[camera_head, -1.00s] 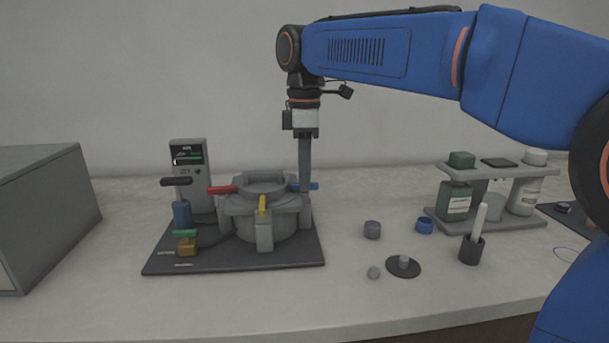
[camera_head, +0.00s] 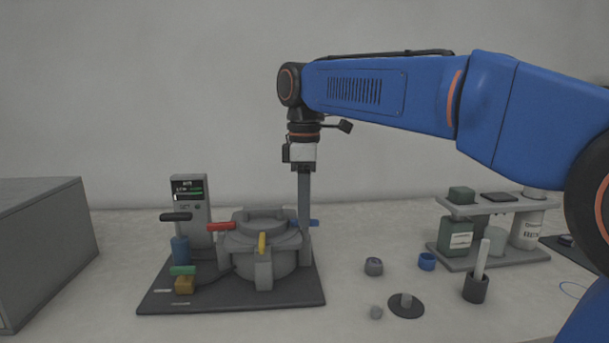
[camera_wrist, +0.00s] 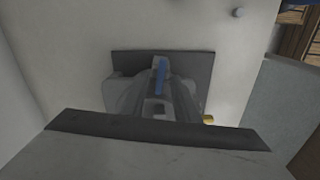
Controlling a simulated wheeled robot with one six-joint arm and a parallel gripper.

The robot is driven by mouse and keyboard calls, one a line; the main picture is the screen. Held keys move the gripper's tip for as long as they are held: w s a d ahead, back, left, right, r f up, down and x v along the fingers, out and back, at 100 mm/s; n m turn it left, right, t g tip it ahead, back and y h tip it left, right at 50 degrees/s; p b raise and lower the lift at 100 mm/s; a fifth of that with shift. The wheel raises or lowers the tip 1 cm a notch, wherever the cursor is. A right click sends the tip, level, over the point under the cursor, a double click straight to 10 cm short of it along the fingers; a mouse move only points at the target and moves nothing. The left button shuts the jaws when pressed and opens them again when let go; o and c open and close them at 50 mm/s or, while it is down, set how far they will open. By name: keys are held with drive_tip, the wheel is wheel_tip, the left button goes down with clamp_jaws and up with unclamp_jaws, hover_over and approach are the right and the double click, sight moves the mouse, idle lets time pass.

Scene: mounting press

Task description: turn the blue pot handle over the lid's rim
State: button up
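The blue handle (camera_head: 313,223) sticks out to the right from the back right of the grey round pot (camera_head: 268,262). The closed lid (camera_head: 262,222) sits on top. My gripper (camera_head: 304,232) points straight down at the pot's right side, its fingers in front of part of the blue handle. In the wrist view the blue handle (camera_wrist: 161,77) lies between the grey fingers' outlines. The finger gap and any contact are unclear. A red handle (camera_head: 221,226) sticks out left, and a yellow handle (camera_head: 262,243) stands at the front.
The pot stands on a dark base plate (camera_head: 220,299) with a control unit (camera_head: 191,206) behind left. A grey box (camera_head: 40,245) is at far left. Small cups, a dark disc (camera_head: 406,305) and a bottle rack (camera_head: 495,262) are to the right.

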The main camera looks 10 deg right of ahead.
wheel_tip(320, 180, up, 17)
drive_tip(key=shift+f, duration=0.2)
idle(0.3)
